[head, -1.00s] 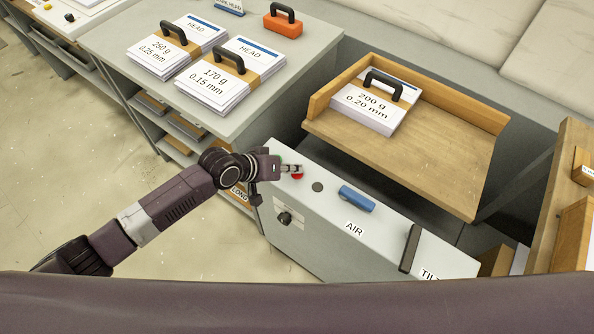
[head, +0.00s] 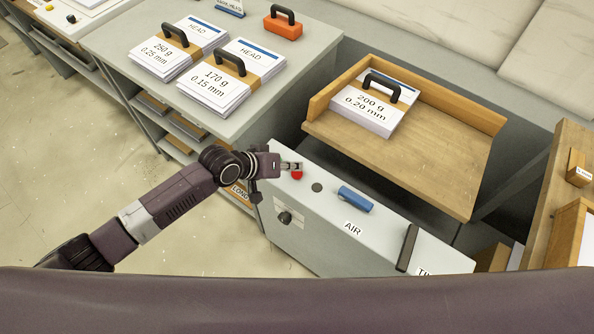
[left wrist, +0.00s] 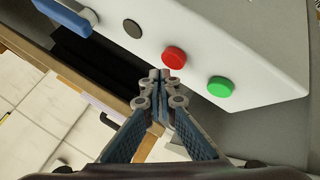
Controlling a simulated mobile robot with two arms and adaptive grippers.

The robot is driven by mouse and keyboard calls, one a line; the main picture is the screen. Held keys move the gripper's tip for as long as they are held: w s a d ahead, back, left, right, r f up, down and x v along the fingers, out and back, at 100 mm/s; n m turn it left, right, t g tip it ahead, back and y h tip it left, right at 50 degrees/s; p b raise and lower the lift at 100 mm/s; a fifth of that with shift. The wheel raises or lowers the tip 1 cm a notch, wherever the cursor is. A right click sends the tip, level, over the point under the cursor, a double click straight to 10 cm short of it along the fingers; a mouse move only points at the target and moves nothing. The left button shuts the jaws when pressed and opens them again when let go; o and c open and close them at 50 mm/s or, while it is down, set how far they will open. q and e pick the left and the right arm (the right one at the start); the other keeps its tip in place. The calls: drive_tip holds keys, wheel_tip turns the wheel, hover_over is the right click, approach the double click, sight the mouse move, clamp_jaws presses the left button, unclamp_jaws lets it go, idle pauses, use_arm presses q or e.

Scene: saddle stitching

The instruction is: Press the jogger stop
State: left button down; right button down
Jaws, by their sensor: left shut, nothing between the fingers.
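The jogger's pale control box (head: 330,216) stands below the wooden tray. A red round button (head: 297,175), which looks like the stop, sits on its top near the left end. It also shows in the left wrist view (left wrist: 174,57), next to a green button (left wrist: 221,87). My left gripper (head: 297,166) is shut and empty, its tips just by the red button. In the left wrist view the closed tips (left wrist: 160,75) appear just left of and below the red button. I cannot tell whether they touch it. My right gripper is not in view.
A dark round knob (head: 317,187) and a blue handle (head: 356,199) lie along the box top. The wooden tray (head: 440,170) holds a stack marked 200 g (head: 364,107). A table (head: 120,48) with more stacks stands at upper left.

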sight(295, 174)
use_arm(q)
drive_tip(key=shift+r+p, duration=2.4)
drive_tip(key=shift+r, duration=0.15)
